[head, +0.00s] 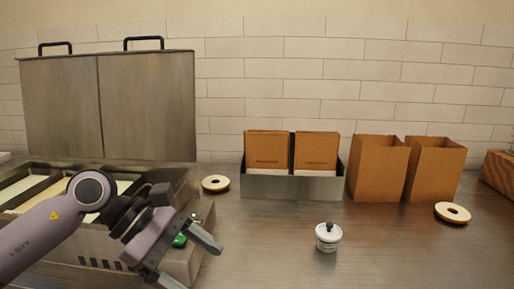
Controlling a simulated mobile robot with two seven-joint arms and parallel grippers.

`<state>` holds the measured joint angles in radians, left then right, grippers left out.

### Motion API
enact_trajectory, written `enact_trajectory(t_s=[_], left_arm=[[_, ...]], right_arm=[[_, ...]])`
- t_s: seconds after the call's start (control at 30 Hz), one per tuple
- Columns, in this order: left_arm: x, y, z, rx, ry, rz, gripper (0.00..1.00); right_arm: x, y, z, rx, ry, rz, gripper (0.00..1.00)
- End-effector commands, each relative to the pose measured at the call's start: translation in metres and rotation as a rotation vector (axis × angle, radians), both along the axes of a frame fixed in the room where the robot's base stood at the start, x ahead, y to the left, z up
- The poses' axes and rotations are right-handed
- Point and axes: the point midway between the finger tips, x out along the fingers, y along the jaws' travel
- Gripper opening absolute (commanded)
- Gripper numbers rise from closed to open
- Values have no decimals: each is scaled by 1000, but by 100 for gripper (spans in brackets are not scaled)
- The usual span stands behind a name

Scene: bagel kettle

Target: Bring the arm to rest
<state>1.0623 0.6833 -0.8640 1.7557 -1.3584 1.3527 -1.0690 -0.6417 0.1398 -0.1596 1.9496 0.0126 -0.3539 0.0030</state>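My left arm comes in from the left over the front of the steel kettle (187,185). Its gripper (199,267) is at the kettle's right front corner, pointing down and right. Its two fingers are spread apart, with nothing seen between them. The lower finger runs close to the bottom edge of the picture. A green part (180,240) on the kettle's front shows just behind the gripper; whether they touch I cannot tell. My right arm and gripper are not in view.
The kettle's steel lid panels (148,105) stand upright at the back left. One bagel (207,184) lies beside the kettle, another (443,214) at right. A steel holder (280,186) with brown bags, two open bags (375,170) and a small tub (322,243) stand on the counter (400,255).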

Motion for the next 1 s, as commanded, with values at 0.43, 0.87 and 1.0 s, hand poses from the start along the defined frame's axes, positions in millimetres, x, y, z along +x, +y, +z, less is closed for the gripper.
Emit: enact_trajectory(t_s=[0.43,0.87,1.0], left_arm=[[-23,-79,84,-997,640,359,84],[32,20,55,-1764,1507,972,84],[34,60,1,-1964,1790,1234,84]], right_arm=[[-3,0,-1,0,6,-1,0],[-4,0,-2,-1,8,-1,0],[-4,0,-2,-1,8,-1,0]])
